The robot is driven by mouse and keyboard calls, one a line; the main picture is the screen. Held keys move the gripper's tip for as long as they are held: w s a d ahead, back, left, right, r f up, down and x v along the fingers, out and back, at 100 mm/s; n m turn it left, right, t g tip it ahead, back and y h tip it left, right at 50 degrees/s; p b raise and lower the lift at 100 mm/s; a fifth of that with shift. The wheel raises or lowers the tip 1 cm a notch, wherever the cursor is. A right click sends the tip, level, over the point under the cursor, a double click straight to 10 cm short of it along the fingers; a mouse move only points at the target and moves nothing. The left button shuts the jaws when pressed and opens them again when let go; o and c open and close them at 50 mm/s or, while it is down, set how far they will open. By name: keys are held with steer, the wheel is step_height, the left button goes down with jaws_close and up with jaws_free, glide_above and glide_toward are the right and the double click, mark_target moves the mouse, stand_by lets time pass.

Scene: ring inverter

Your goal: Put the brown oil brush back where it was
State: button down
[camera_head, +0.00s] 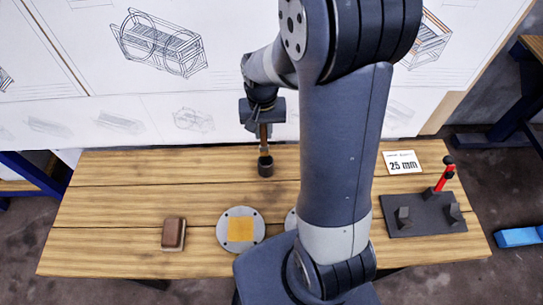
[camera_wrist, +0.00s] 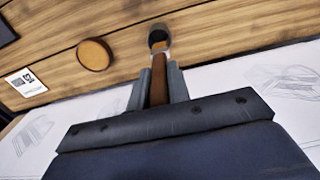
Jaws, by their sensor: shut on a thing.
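My gripper (camera_head: 264,122) is above the back middle of the wooden bench, shut on the brown oil brush (camera_head: 264,136). The brush hangs roughly upright with its lower end at the mouth of a small dark cup (camera_head: 265,167). In the wrist view the brown brush handle (camera_wrist: 158,78) lies between the two fingers of my gripper (camera_wrist: 157,72). Ahead of it is the cup (camera_wrist: 166,30), with an orange-tan tip showing at its opening. I cannot tell how deep the tip is in the cup.
A brown block (camera_head: 173,234) and a grey disc (camera_head: 223,232) with a yellow square (camera_head: 240,229) lie in front. A black fixture (camera_head: 425,222) with a red lever and a "25 mm" card (camera_head: 402,162) are at right. The wrist view shows a round wooden piece (camera_wrist: 95,55). My arm hides part of the bench.

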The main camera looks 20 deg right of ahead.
mark_target(265, 151)
steer(key=shift+w+d+f, duration=0.15)
steer(key=shift+d+f, duration=0.05)
steer(key=shift+f, duration=4.75)
steer(key=shift+f, duration=0.2)
steer(key=c, duration=1.3)
jaws_free()
steer(key=shift+r, duration=0.1)
step_height(265, 151, up, 12)
steer(key=shift+r, duration=0.1)
